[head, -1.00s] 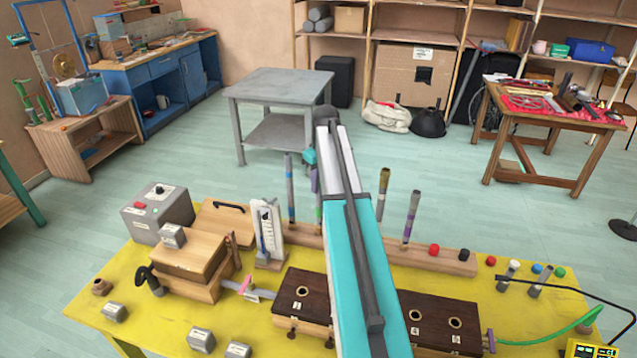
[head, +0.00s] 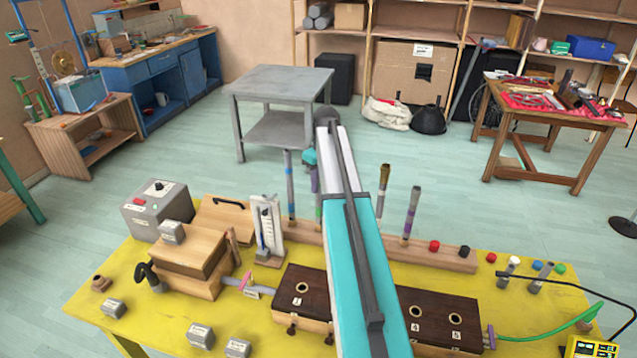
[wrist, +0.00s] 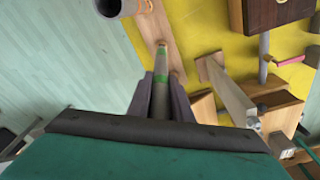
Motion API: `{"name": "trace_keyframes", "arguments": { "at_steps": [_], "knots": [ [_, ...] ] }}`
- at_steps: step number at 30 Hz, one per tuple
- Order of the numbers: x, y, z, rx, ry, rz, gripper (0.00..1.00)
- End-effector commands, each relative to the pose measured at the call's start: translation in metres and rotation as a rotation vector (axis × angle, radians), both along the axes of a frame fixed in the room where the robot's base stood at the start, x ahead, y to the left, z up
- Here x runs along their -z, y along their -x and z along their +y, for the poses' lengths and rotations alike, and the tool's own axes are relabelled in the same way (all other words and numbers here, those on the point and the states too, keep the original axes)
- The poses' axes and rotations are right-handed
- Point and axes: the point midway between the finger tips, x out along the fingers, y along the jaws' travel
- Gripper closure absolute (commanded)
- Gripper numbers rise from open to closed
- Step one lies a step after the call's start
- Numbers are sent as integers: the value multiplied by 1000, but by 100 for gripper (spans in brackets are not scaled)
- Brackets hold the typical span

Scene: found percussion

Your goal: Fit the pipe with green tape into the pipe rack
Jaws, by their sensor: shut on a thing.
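My gripper (wrist: 160,92) is shut on the pipe with green tape (wrist: 161,62) in the wrist view. Green bands show between the fingers and lower on the pipe. In the head view my arm hides much of the gripper, and only a bit of the green tape (head: 318,213) shows. The pipe rack (head: 440,257) is a long wooden bar along the yellow table's far edge. In the wrist view the pipe's far end overlaps the rack (wrist: 150,25); I cannot tell whether it is in a hole. Other banded pipes stand upright in the rack, one left (head: 290,195) and two right (head: 383,188) (head: 411,212).
A white gauge on a stand (head: 267,228) is left of the gripper. Dark wooden boxes with holes (head: 440,318) stand in front of the rack. Red and black caps (head: 434,246) sit on the rack's right part.

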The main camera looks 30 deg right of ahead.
Motion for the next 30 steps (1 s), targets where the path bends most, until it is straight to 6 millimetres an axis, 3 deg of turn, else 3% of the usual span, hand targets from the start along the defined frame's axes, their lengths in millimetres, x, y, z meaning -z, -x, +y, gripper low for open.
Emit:
{"name": "trace_keyframes", "arguments": {
  "at_steps": [7,8,11,12,23,30],
  "knots": [
    [4,0,0,0,0,0,100],
    [4,0,0,0,0,0,78],
    [4,0,0,0,0,0,61],
    [4,0,0,0,0,0,59],
    [2,0,0,0,0,0,59],
    [-9,1,-1,0,1,-1,59]
  ]
}}
